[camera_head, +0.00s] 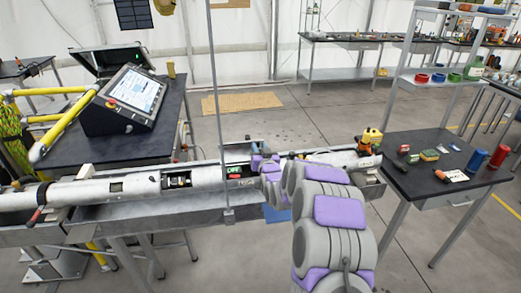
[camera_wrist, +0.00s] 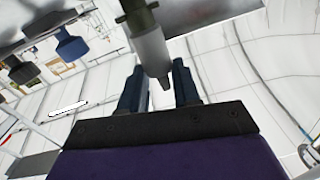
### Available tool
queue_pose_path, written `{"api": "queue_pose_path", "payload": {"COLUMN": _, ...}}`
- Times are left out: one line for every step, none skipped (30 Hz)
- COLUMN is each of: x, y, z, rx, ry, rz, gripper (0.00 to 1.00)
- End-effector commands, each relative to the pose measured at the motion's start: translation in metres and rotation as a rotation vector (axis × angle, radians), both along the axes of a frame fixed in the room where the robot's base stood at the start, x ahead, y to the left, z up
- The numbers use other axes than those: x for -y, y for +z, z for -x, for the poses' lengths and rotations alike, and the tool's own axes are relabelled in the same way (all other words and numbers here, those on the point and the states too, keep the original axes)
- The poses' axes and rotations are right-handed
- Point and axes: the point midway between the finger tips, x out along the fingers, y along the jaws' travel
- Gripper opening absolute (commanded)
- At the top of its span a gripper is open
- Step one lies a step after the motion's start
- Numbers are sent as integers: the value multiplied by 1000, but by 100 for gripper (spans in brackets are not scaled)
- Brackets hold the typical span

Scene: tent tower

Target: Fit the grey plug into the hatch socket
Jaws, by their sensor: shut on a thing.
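In the wrist view my gripper (camera_wrist: 156,72) has its two dark fingers on either side of a grey cylindrical plug (camera_wrist: 150,50) with a dark olive section at its upper end. The fingers are shut on it. In the head view my grey and purple arm reaches to the long white tube (camera_head: 75,190); its own links hide the gripper and the plug there. The tube has a cut-out hatch (camera_head: 178,181) with a dark and metallic fitting inside, left of my arm. I cannot tell whether this fitting is the socket.
A small green-lit OFF sign (camera_head: 234,170) sits by the tube. A console (camera_head: 125,98) stands on the dark table behind. A right-hand table (camera_head: 440,185) holds small parts and red and blue cylinders.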

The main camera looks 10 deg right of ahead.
Motion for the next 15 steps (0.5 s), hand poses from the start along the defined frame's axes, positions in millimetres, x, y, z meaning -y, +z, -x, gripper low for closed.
{"api": "queue_pose_path", "payload": {"x": 1, "y": 0, "z": 0, "rx": 1, "ry": 0, "rz": 0, "gripper": 1}}
{"api": "queue_pose_path", "payload": {"x": 1, "y": 0, "z": 0, "rx": 1, "ry": 0, "rz": 0, "gripper": 1}}
{"api": "queue_pose_path", "payload": {"x": 1, "y": 0, "z": 0, "rx": 1, "ry": 0, "rz": 0, "gripper": 1}}
{"api": "queue_pose_path", "payload": {"x": 1, "y": 0, "z": 0, "rx": 1, "ry": 0, "rz": 1, "gripper": 1}}
{"api": "queue_pose_path", "payload": {"x": 0, "y": 0, "z": 0, "rx": 1, "ry": 0, "rz": 2, "gripper": 1}}
{"api": "queue_pose_path", "payload": {"x": 0, "y": 0, "z": 0, "rx": 1, "ry": 0, "rz": 3, "gripper": 1}}
{"api": "queue_pose_path", "payload": {"x": -1, "y": 0, "z": 0, "rx": 1, "ry": 0, "rz": 4, "gripper": 1}}
{"api": "queue_pose_path", "payload": {"x": -1, "y": 0, "z": 0, "rx": 0, "ry": 1, "rz": 5, "gripper": 1}}
{"api": "queue_pose_path", "payload": {"x": -2, "y": 1, "z": 0, "rx": 2, "ry": 1, "rz": 7, "gripper": 1}}
{"api": "queue_pose_path", "payload": {"x": -3, "y": 1, "z": 0, "rx": 2, "ry": 1, "rz": 9, "gripper": 1}}
{"api": "queue_pose_path", "payload": {"x": -4, "y": 0, "z": 0, "rx": 2, "ry": 2, "rz": 10, "gripper": 1}}
{"api": "queue_pose_path", "payload": {"x": -5, "y": 1, "z": 0, "rx": 2, "ry": 2, "rz": 13, "gripper": 1}}
{"api": "queue_pose_path", "payload": {"x": -6, "y": 1, "z": 0, "rx": 2, "ry": 3, "rz": 14, "gripper": 1}}
{"api": "queue_pose_path", "payload": {"x": -7, "y": 1, "z": 0, "rx": 2, "ry": 3, "rz": 16, "gripper": 1}}
{"api": "queue_pose_path", "payload": {"x": -7, "y": 1, "z": 0, "rx": 2, "ry": 3, "rz": 17, "gripper": 1}}
